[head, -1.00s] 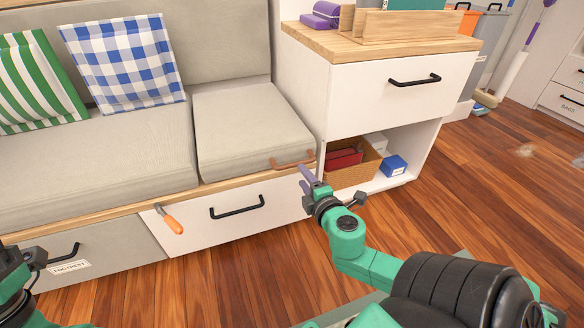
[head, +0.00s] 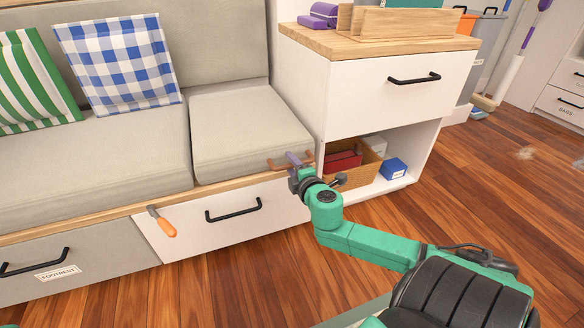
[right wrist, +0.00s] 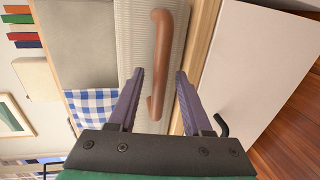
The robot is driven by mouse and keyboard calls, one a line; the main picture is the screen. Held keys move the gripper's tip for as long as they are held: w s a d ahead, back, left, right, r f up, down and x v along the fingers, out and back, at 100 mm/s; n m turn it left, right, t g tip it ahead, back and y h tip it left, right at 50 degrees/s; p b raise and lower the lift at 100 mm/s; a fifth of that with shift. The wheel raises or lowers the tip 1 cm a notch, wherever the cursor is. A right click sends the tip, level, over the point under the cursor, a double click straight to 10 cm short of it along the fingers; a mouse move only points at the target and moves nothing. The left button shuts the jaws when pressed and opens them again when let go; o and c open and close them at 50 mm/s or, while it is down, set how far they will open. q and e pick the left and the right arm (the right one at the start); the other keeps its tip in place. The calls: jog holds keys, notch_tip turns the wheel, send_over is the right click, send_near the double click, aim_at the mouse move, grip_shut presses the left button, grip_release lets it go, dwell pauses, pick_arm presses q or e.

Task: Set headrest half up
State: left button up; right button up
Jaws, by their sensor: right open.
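The headrest (head: 245,125) is the separate beige cushion section at the right end of the bench. It appears to lie flat beside the long seat cushion (head: 90,165). A copper-brown bar handle (head: 307,163) is on its front edge, and it also shows in the right wrist view (right wrist: 162,45). My right gripper (head: 291,159) is at the handle in the head view, partly covering it. In the right wrist view its purple fingers (right wrist: 160,73) are apart, with the handle showing between them. I cannot tell whether they touch it. My left gripper is out of view.
A white cabinet (head: 365,95) with a wooden top stands close to the right of the headrest. Its open shelf holds a basket (head: 367,162) and a blue box (head: 393,169). An orange-handled tool (head: 162,224) is at the drawer front.

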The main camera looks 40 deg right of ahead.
grip_shut()
dwell(1.4)
